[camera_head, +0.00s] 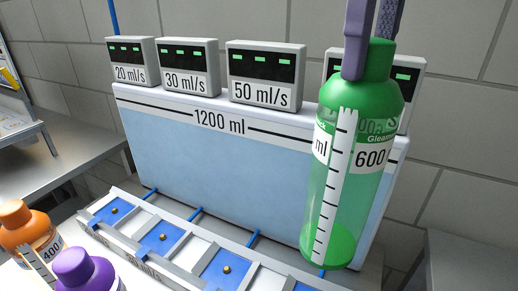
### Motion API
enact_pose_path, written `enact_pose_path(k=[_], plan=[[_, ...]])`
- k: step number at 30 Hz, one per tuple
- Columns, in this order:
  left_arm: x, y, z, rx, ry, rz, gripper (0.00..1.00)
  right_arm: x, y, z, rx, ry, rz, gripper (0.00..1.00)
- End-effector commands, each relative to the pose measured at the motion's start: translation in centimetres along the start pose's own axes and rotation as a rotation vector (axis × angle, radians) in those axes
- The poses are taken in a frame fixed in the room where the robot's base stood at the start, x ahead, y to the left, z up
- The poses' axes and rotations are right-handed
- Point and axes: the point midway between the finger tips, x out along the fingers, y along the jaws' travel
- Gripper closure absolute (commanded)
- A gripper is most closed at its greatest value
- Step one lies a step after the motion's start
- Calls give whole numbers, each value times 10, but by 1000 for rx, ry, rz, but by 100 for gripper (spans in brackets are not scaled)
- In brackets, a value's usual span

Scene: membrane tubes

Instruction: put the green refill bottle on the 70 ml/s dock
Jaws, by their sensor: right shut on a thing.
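The green refill bottle (376,205) is upright and tilted slightly, with a "600" label, a white level scale and darker green at its bottom. My right gripper (371,50) is shut on its green cap, holding it in front of the tank's right end. The fourth display box (410,72) is mostly hidden behind the bottle, so its rate label cannot be read. Below the bottle, the fourth blue dock (303,288) shows only in part at the bottom edge. My left gripper is not in view.
The 1200 ml tank (220,165) carries displays for 20 (130,62), 30 (187,67) and 50 ml/s (265,76). Three empty blue docks (122,206) (172,234) (238,262) lie before it. An orange bottle (18,220) and a purple-capped bottle (83,268) stand at lower left.

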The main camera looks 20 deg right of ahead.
Motion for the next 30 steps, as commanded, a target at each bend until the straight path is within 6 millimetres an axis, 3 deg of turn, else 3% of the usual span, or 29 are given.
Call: enact_pose_path(k=[9,15,30], plan=[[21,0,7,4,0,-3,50,88,2,-2,4,9,6,100],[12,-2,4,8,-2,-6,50,132,0,-2,5,7,1,100],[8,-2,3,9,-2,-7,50,192,1,-1,3,3,1,100]])
